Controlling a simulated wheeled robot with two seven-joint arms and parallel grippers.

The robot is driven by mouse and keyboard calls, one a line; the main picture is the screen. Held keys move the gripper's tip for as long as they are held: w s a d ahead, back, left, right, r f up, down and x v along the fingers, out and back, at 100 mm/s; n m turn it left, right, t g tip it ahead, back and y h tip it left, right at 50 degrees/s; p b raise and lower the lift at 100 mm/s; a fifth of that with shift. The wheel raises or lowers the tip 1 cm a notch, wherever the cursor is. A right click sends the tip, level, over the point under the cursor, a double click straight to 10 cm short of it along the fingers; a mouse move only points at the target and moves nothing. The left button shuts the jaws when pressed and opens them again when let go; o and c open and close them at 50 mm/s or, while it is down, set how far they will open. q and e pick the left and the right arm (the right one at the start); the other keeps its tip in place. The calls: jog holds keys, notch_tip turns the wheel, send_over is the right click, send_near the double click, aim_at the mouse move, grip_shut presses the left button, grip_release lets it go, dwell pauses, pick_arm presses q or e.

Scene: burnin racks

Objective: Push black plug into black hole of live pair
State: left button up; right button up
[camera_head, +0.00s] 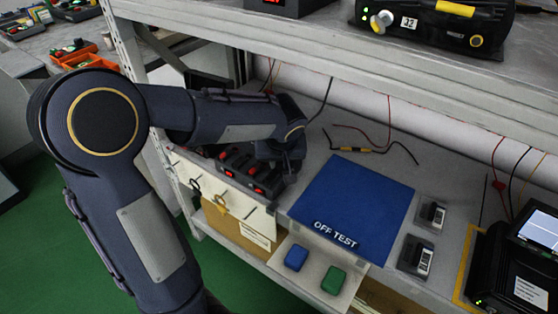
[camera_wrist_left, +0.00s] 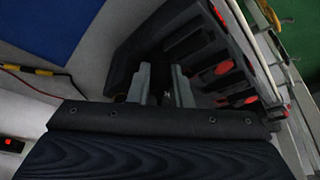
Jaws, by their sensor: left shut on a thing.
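My left gripper (camera_wrist_left: 163,80) reaches down to the black socket block on the shelf. In the wrist view its two grey fingers are closed around a small dark thing (camera_wrist_left: 161,92), which looks like the black plug; its tip is lost in shadow. The black socket block (camera_head: 236,170) has several red-lit parts and sits at the shelf's left front. It also fills the wrist view's right side (camera_wrist_left: 173,33), with red spots. The fingers are close beside its face; I cannot tell whether the plug touches a hole. My forearm and hand hide part of the block in the head view.
A blue OFF TEST mat (camera_head: 355,205) lies right of the block. Red and black leads with a yellow-black connector (camera_head: 358,149) lie behind it. Two small black modules (camera_head: 415,255) and a black instrument (camera_head: 518,260) stand further right. The upper shelf (camera_head: 330,60) overhangs my arm.

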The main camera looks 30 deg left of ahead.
pick_arm(q)
jog(key=o, duration=0.9)
jog(key=shift+d, duration=0.1)
jog(key=shift+c, duration=1)
jog(key=shift+w+r, duration=0.1)
jog(key=shift+r, duration=0.05)
